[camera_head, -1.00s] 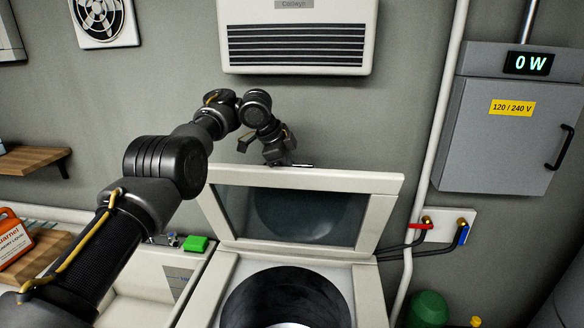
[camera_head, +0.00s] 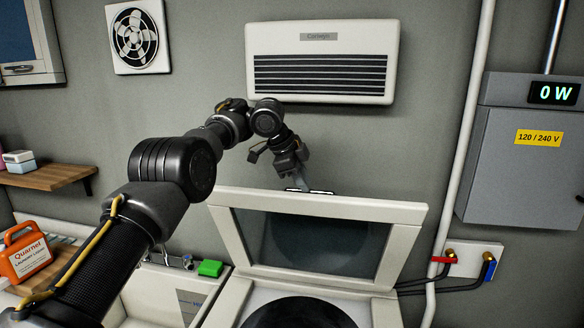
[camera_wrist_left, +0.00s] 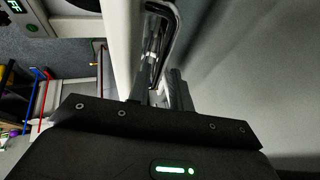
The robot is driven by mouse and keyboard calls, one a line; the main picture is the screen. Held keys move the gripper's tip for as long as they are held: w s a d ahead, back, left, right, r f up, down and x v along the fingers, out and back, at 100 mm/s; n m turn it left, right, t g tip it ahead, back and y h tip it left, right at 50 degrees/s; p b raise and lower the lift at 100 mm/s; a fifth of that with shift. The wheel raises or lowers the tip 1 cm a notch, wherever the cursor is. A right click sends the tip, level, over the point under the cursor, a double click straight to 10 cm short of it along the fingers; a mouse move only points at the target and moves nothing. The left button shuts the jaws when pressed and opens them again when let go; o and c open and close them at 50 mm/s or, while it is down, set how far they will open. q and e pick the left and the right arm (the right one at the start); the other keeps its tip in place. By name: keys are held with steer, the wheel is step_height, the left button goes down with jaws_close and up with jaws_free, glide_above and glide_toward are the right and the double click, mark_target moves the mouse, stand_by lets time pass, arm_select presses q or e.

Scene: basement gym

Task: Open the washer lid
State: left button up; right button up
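The washer lid (camera_head: 405,214) is a pale frame around a dark glass panel, and it stands raised and leaning back behind the drum opening (camera_head: 300,313). A dark handle (camera_head: 322,192) runs along its top edge. My left gripper (camera_head: 297,182) is at this top edge, by the handle. In the left wrist view, the dark handle loop (camera_wrist_left: 173,14) reaches down between the fingers of my left gripper (camera_wrist_left: 160,95). The fingers are apart, and I see no firm grip on the handle. My right gripper is in none of the views.
A white wall heater (camera_head: 320,88) hangs above the lid. Red and blue taps (camera_head: 470,260) with hoses are at the right, below a grey electrical box (camera_head: 520,175). An orange detergent jug (camera_head: 28,255) and a wooden shelf (camera_head: 45,178) are at the left.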

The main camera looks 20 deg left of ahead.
arm_select(q)
steer(key=shift+s+a+r, duration=0.15)
steer(key=v, duration=0.4)
steer(key=shift+r, duration=0.25)
steer(key=shift+s+a+r, duration=0.25)
steer(key=shift+a+r, duration=0.05)
steer(key=shift+r, duration=0.3)
steer(key=shift+w, duration=0.1)
steer(key=shift+a, duration=0.1)
